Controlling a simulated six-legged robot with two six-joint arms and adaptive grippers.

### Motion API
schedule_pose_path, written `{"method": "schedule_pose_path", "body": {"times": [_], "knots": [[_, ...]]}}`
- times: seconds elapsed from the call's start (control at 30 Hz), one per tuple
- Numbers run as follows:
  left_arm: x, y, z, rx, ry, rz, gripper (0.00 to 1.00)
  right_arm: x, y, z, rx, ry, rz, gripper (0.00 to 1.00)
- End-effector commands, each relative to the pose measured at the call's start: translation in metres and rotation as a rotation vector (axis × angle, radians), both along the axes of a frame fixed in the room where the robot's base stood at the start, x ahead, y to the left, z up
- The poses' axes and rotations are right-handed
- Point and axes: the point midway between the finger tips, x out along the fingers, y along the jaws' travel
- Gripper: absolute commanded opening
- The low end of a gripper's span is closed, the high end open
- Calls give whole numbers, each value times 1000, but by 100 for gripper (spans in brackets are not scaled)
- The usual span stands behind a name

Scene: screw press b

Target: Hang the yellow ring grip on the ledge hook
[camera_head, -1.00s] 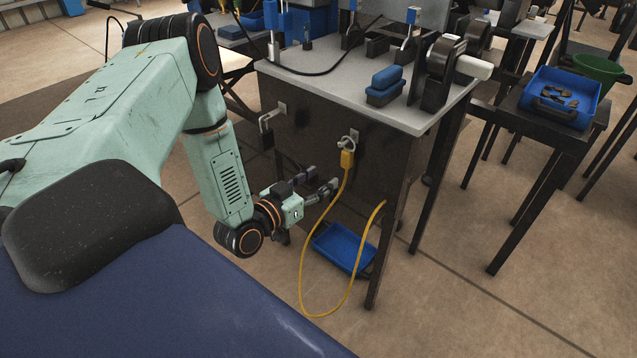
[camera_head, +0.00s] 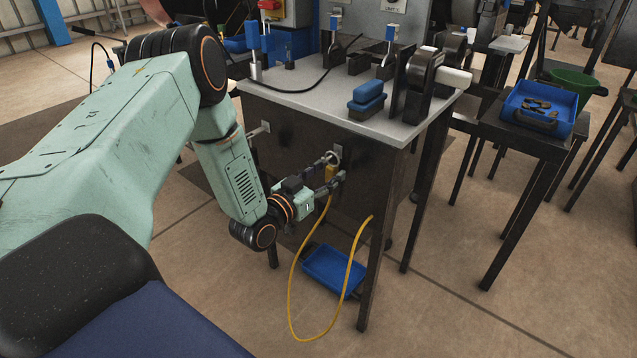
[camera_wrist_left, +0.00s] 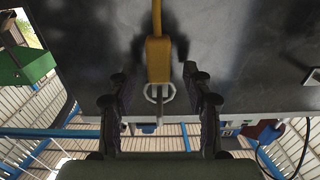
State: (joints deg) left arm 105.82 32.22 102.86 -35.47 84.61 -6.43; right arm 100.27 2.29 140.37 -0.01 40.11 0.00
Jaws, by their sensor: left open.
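The yellow ring grip (camera_head: 331,171) is a yellow block with a pale metal ring (camera_head: 333,157) at its top, in front of the bench's dark side panel. A yellow cord (camera_head: 293,285) loops down from it. My left gripper (camera_head: 335,177) is open at the grip. In the left wrist view, the yellow block (camera_wrist_left: 158,60) and its ring (camera_wrist_left: 160,93) lie between the spread fingers, with gaps on both sides. A small light plate (camera_head: 266,127) is on the panel to the left. My arm partly covers that area, and I cannot make out the ledge hook. My right gripper is not in view.
The grey bench top (camera_head: 310,104) above carries a blue block (camera_head: 367,97) and black fixtures. A side table with a blue bin (camera_head: 540,105) stands at the right. Open floor lies in front.

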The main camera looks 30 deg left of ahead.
Motion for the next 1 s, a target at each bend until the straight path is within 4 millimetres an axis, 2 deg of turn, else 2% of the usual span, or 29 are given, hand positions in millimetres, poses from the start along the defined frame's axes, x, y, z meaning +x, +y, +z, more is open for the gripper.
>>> {"method": "schedule_pose_path", "body": {"times": [0.27, 0.83, 0.93, 0.97, 1.0], "knots": [[0, -1, 1, 0, 0, 0, 49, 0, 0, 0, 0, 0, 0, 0], [0, -1, 1, 0, 0, 0, 1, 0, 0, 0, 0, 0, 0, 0], [0, -1, 1, 0, 0, 0, 0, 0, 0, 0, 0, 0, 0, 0], [0, -1, 1, 0, 0, 0, 22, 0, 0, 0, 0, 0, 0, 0], [0, -1, 1, 0, 0, 0, 18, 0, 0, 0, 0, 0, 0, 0]]}}
